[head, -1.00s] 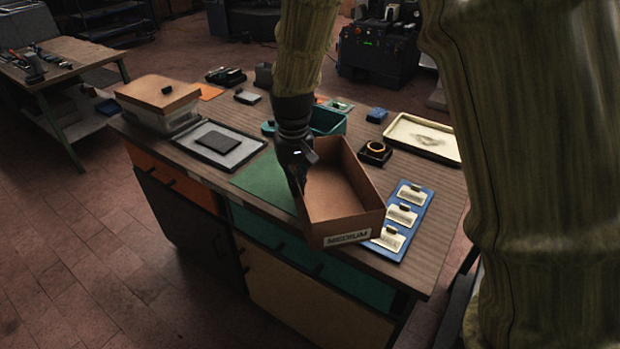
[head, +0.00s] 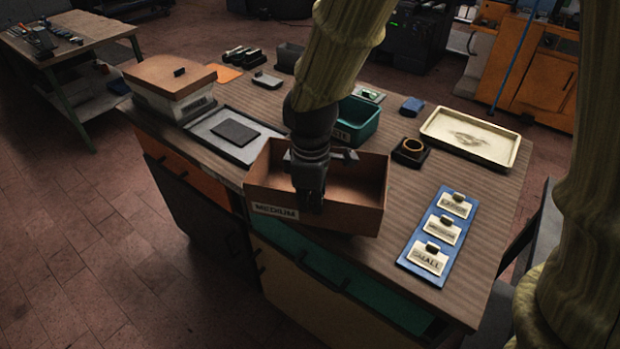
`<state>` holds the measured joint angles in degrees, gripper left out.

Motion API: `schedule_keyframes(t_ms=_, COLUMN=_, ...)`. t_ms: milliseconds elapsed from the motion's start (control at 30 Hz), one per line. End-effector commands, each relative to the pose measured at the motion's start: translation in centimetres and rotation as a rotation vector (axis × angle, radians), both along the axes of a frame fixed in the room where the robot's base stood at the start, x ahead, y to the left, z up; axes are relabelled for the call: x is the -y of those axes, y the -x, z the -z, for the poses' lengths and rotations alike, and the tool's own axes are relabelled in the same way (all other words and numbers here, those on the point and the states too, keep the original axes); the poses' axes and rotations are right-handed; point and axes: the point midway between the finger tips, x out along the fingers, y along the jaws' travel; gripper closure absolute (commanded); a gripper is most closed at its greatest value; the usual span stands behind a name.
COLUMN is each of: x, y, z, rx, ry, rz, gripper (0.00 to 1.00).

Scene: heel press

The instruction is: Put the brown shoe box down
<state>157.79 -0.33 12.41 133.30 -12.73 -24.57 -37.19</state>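The brown shoe box (head: 345,218) is an open-topped carton with a "MEDIUM" label on its near side. My gripper (head: 312,203) points down at the near wall of the box, with dark fingers overlapping that wall's upper edge. The fingers appear closed on the wall, though their inner side is hidden. Whether the box's underside touches the bench cannot be told from this view.
On the workbench (head: 400,175) are a lidded box (head: 170,82), a grey tray (head: 222,133), a teal bin (head: 362,122), a cream tray (head: 470,137), a dark block with a ring (head: 411,150) and a blue board (head: 437,238) with labelled cards. Bare wood lies right of the box.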

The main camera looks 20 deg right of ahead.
Motion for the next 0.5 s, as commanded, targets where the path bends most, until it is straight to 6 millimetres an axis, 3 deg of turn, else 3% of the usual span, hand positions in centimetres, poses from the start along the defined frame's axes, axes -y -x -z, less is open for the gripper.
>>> schedule_keyframes(t_ms=300, x=1.5, y=-6.4, z=0.4, rx=-0.001, ry=-0.001, rz=0.001, gripper=1.0)
schedule_keyframes(t_ms=500, x=2.1, y=-9.1, z=0.8, rx=0.0, ry=0.0, rz=-0.002, gripper=1.0)
